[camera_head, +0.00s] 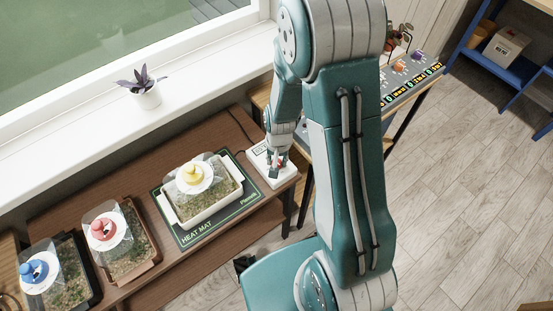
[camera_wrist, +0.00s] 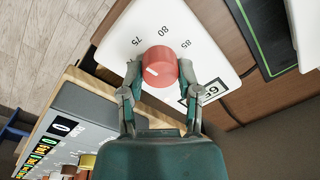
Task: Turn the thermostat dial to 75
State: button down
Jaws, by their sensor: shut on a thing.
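The thermostat is a white box (camera_head: 256,158) at the right end of the brown bench, and its white face (camera_wrist: 120,48) fills the top of the wrist view. Its red dial (camera_wrist: 160,66) has a white pointer mark on the lower-left part of its top. The printed numbers 75, 80 and 85 curve past the dial's far side; the mark is not at 75. A small display (camera_wrist: 208,92) appears to read 65. My gripper (camera_wrist: 160,73) is shut on the dial, one finger on each side. In the head view my gripper (camera_head: 277,160) is over the thermostat and mostly hides the dial.
A green heat mat (camera_head: 205,236) with a seed tray (camera_head: 212,208) lies left of the thermostat. Two more trays (camera_head: 137,268) (camera_head: 75,290) stand farther left. A table with a control panel (camera_wrist: 70,125) is close beside the thermostat. A potted plant (camera_head: 146,96) stands on the sill.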

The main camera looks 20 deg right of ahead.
jog(key=shift+s+f+m, duration=0.1)
jog(key=shift+s+m, duration=0.15)
jog(key=shift+m, duration=0.05)
jog(key=shift+c, duration=1.5)
grip_release()
jog(key=shift+w+a, duration=0.1)
jog(key=shift+w+r, duration=0.1)
jog(key=shift+r, duration=0.15)
notch_tip(320, 180, up, 12)
jog(key=shift+d+f, duration=0.2)
jog(key=shift+f, duration=0.05)
